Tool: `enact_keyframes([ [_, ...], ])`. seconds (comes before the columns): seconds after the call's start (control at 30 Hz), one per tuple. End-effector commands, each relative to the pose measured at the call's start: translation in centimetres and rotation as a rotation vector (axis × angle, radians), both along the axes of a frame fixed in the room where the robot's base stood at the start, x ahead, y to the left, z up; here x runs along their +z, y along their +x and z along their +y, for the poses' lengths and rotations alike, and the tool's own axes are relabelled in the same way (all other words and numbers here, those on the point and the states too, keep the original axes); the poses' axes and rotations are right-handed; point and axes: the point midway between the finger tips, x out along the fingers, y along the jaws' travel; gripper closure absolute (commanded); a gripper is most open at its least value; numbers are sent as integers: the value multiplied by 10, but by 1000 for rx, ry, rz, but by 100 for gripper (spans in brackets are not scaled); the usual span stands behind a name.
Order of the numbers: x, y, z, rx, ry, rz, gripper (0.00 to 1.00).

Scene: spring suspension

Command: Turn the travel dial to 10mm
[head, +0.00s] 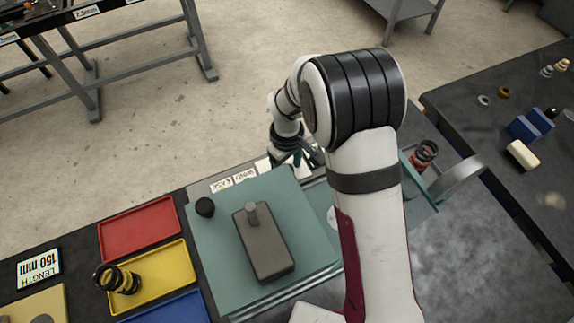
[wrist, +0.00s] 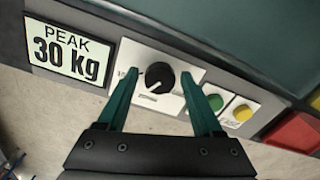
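The travel dial (wrist: 160,75) is a round black knob on a white plate (wrist: 150,53) in the wrist view. A small white mark on the knob points toward the lower left of the picture. Small print surrounds it, too blurred to read surely. My gripper (wrist: 158,79) is open, with one teal finger on each side of the knob. I cannot tell whether the fingers touch it. In the head view my gripper (head: 299,158) is at the far edge of the teal machine (head: 215,245), and the dial is hidden there.
A "PEAK 30 kg" sign (wrist: 70,50) is left of the dial; green (wrist: 215,102) and yellow (wrist: 242,113) buttons are right of it. Red (head: 140,230) and yellow (head: 165,285) trays sit left of the machine. A red spring (head: 425,153) stands at its right end.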

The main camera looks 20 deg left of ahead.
Motion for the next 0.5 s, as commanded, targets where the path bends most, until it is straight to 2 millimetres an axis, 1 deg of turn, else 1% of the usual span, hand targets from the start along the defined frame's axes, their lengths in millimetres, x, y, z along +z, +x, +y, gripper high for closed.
enact_keyframes([
  [0.03,0,0,0,0,0,0,44],
  [0.33,0,0,0,0,0,0,98],
  [0.37,0,0,0,0,0,0,100],
  [0.47,0,0,0,-10,0,0,100],
  [0.5,0,0,0,-38,0,0,100],
])
